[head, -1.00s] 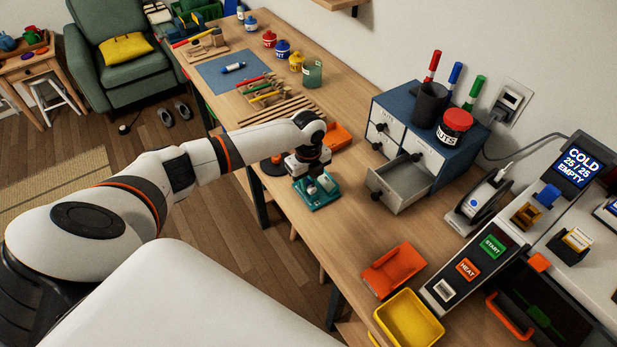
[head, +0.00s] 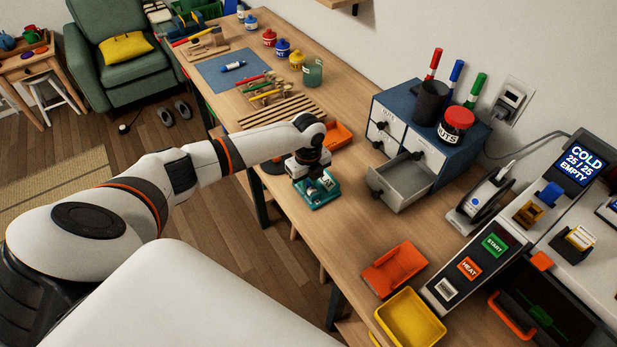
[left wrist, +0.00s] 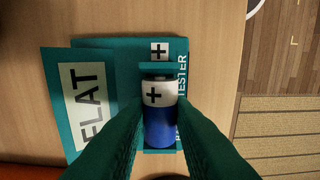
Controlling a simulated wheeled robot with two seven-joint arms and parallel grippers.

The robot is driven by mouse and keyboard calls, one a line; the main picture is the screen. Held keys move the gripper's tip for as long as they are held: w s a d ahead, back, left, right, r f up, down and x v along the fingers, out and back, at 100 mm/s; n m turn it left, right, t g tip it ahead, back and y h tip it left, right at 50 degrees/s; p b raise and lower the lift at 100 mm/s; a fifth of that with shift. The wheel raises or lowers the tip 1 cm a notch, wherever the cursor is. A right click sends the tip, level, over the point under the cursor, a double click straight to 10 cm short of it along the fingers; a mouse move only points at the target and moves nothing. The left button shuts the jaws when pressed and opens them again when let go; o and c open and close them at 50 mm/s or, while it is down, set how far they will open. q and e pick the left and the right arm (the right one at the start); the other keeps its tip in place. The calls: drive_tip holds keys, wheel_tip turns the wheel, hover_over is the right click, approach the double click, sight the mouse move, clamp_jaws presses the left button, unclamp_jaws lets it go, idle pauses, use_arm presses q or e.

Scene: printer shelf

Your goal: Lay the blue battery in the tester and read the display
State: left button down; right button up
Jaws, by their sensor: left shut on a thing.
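The teal battery tester (head: 316,203) stands on the workbench near its front edge. In the left wrist view the blue battery (left wrist: 160,120), with a white end marked plus, lies in the slot of the tester (left wrist: 110,44), lined up with the plus mark printed there. My left gripper (left wrist: 160,108) is shut on the battery, a finger on each side; it also shows above the tester in the head view (head: 310,176). The tester's display (left wrist: 84,108) reads FLAT. My right gripper is out of view.
An open drawer (head: 405,185) of the blue cabinet juts out to the right of the tester. An orange tray (head: 336,134) is just behind my gripper; another orange tray (head: 395,266) and a yellow bin (head: 410,318) are nearer. Bench between them is clear.

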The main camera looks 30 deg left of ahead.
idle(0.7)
use_arm(q)
drive_tip(key=c, duration=1.2)
unclamp_jaws()
drive_tip(key=shift+o, duration=0.2)
drive_tip(key=shift+r+p, duration=0.15)
drive_tip(key=shift+p, duration=0.2)
wheel_tip(320, 180, up, 7)
drive_tip(key=p, duration=0.6)
drive_tip(key=shift+p, duration=0.35)
drive_tip(key=shift+d, duration=0.1)
